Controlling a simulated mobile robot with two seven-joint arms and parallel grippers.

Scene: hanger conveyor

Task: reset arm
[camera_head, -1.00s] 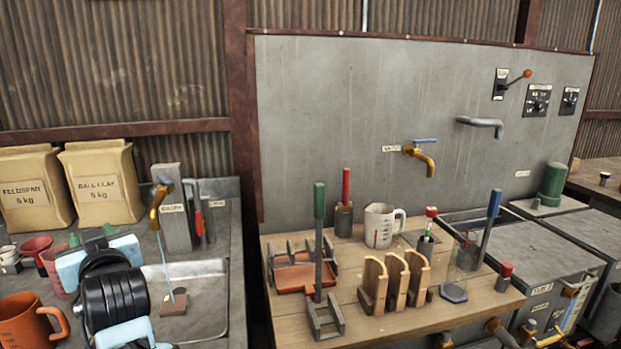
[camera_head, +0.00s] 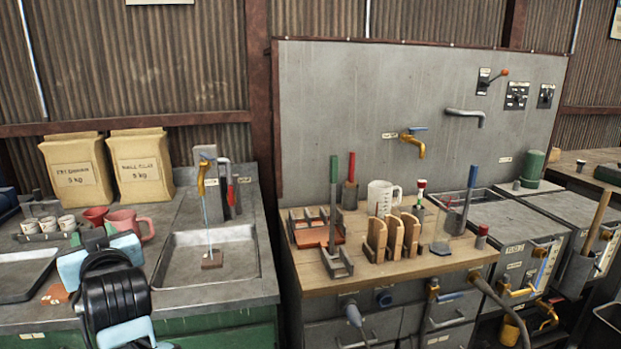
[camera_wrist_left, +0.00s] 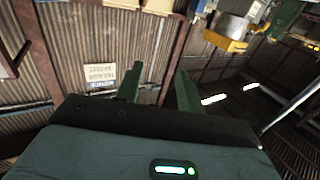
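My left arm, black with light-blue parts, stands at the lower left of the head view. Its green fingers (camera_head: 93,238) partly show above the wrist there. In the left wrist view the two green fingers of my left gripper (camera_wrist_left: 160,88) stand apart with nothing between them. They point toward the corrugated wall, which carries a cream sign (camera_wrist_left: 99,75). My right arm and gripper are not in view.
A sink (camera_head: 250,262) with a thin stream falling onto a brown block (camera_head: 212,260) lies right of my left arm. A pinkish-red mug (camera_head: 130,224), several white cups and two paper bags (camera_head: 140,168) stand behind it. A wooden-topped bench (camera_head: 400,272) holds tools and racks.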

